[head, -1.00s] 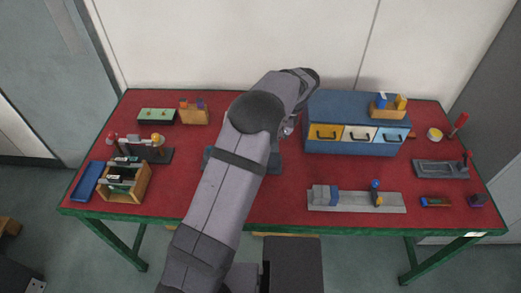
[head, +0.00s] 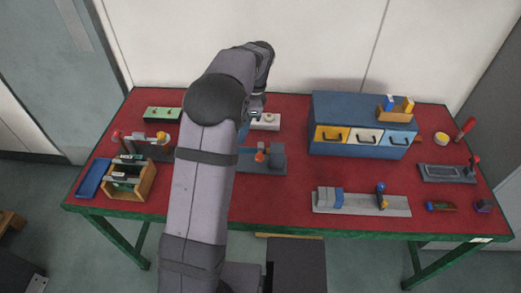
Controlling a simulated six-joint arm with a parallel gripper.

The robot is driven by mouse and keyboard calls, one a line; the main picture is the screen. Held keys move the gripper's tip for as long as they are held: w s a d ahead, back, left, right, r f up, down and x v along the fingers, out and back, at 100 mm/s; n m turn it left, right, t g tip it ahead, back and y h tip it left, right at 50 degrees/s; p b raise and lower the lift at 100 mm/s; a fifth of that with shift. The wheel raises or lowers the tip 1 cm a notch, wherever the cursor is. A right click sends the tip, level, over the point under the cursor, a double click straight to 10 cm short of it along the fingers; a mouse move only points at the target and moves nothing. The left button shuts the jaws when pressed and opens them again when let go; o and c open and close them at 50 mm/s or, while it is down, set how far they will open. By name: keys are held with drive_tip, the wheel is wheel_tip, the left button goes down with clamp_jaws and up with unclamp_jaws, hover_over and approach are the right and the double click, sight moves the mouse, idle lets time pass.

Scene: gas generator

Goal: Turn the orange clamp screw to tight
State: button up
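My gripper (head: 256,110) is small and partly hidden at the end of my arm, over the back middle of the table. I cannot tell whether its fingers are open or shut. An orange knob (head: 260,156) stands on a blue-grey fixture (head: 276,166) just below the gripper in the picture, apart from it. Another small orange piece (head: 161,135) sits on the dark stand (head: 150,152) at the left. I cannot tell for certain which one is the clamp screw, nor how far it is turned. My arm hides part of the blue-grey fixture.
A white block (head: 265,122) stands close to the gripper. A blue drawer cabinet (head: 360,107) stands at the back right. A grey rail fixture (head: 345,204) lies at the front right. A wooden rack (head: 146,182) stands at the left. The red table (head: 275,205) is clear at front middle.

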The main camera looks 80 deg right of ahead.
sight(260, 155)
drive_tip(key=s+g, duration=0.1)
drive_tip(key=s, duration=0.1)
drive_tip(key=s+f+m, duration=0.1)
drive_tip(key=s+f+m+g, duration=0.1)
drive_tip(key=s, duration=0.1)
drive_tip(key=shift+s+f+g, duration=0.1)
drive_tip(key=shift+s+g, duration=0.2)
drive_tip(key=shift+s, duration=0.05)
drive_tip(key=shift+s+d+m+h, duration=0.1)
drive_tip(key=shift+d+m+h, duration=0.1)
drive_tip(key=shift+m+h, duration=0.15)
drive_tip(key=shift+m, duration=0.25)
drive_tip(key=shift+f+p, duration=1.25)
drive_tip(key=shift+f, duration=2.4)
clamp_jaws()
